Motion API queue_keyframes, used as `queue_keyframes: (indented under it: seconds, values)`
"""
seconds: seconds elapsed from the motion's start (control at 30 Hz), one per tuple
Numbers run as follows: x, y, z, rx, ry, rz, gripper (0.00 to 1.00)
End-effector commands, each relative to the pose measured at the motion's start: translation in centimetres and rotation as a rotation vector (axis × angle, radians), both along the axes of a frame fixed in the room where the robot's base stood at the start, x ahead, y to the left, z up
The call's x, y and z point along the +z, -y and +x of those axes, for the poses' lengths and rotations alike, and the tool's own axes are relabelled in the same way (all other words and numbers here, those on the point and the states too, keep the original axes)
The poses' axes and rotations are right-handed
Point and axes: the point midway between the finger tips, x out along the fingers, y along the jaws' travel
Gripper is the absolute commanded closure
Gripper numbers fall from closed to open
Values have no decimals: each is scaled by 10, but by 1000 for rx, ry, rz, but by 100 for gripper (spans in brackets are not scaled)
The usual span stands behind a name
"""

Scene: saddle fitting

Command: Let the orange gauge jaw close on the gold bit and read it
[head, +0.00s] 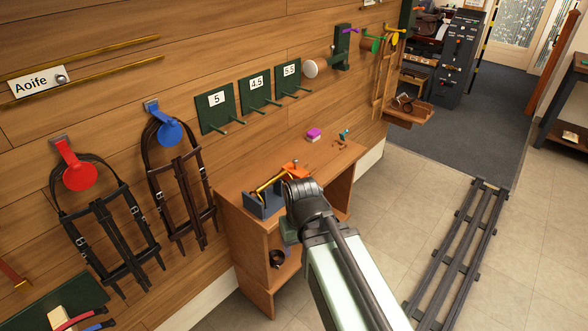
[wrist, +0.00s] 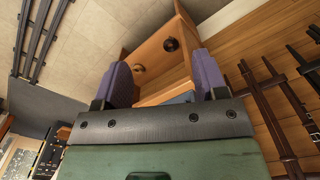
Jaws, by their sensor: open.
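In the head view the gauge stands on the wooden bench, with a grey-blue base (head: 262,206) and an orange jaw (head: 296,169). The gold bit (head: 268,183) lies slanted at the gauge, between base and jaw. My arm hides part of this area, so I cannot tell whether the jaw touches the bit. My gripper shows in the wrist view (wrist: 160,62), with two purple fingers wide apart and nothing between them. In the head view its fingers are hidden by my arm beside the bench front.
The wooden bench (head: 235,190) has an open shelf holding a dark round item (head: 278,259). Bridles hang on red (head: 82,170) and blue (head: 171,132) wall hooks. Numbered green plates (head: 215,108) with pegs stick out above the bench.

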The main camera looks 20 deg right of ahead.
Motion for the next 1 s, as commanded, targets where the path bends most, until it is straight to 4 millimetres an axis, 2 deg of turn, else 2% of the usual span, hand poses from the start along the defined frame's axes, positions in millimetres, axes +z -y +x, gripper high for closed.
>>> queue_keyframes:
  seconds: [0.27,0.3,0.4,0.43,0.47,0.53,0.57,0.6,0.67,0.7,0.8,0.83,0.9,1.0]
  values:
    - [0,0,0,0,0,0,34]
    - [0,0,0,0,0,0,36]
    - [7,8,2,-20,0,0,51]
    - [13,16,11,-37,0,0,53]
    - [18,24,29,-56,0,2,53]
    - [29,47,87,-104,2,30,53]
    - [35,59,119,-127,3,51,53]
    - [42,77,164,-156,5,85,53]
    - [51,106,231,-195,12,144,53]
    - [56,124,272,-216,17,186,53]
    - [64,157,353,-246,32,281,53]
    - [64,160,369,-246,35,304,53]
    - [64,158,388,-240,40,344,53]
    - [65,152,387,-234,44,371,53]
